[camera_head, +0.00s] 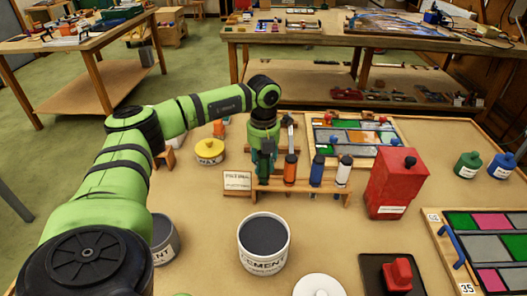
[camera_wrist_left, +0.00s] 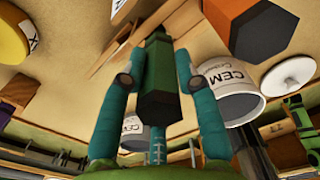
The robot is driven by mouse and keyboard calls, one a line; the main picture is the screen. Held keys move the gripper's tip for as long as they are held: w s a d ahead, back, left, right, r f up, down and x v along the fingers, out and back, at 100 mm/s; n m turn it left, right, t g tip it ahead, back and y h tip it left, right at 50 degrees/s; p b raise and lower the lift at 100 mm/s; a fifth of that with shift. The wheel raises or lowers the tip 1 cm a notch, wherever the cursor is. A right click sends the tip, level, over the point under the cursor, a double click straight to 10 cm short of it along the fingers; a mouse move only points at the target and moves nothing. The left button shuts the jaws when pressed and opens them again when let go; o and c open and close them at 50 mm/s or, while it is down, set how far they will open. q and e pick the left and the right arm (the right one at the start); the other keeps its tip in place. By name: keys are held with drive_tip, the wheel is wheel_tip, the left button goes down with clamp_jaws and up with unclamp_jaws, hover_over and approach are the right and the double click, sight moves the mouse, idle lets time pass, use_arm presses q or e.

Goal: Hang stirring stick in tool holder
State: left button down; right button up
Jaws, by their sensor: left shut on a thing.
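My left gripper (camera_head: 264,160) points down at the left part of the wooden tool holder (camera_head: 325,194). It is shut on a dark green six-sided handle (camera_wrist_left: 158,88), which I take to be the stirring stick's. The handle stands between the two teal fingers in the left wrist view (camera_wrist_left: 160,85). The stick's lower part is hidden, so I cannot tell if it rests in the holder. An orange-handled tool (camera_head: 290,170), a blue-handled tool (camera_head: 317,172) and a white-handled tool (camera_head: 343,172) hang in the holder to the right. My right gripper is not seen.
A cement tub (camera_head: 264,245) stands in front of the holder, and a grey can (camera_head: 162,240) is further left. A yellow wax tin (camera_head: 209,151) is behind left. A red box (camera_head: 394,184) stands right. A leaded panel (camera_head: 350,135) lies behind. A small sign (camera_head: 237,181) is at the holder's left end.

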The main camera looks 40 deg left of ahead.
use_arm(q)
drive_tip(key=shift+f, duration=0.1)
drive_tip(key=c, duration=0.8)
unclamp_jaws()
drive_tip(key=shift+c, duration=0.2)
wheel_tip(320, 180, up, 12)
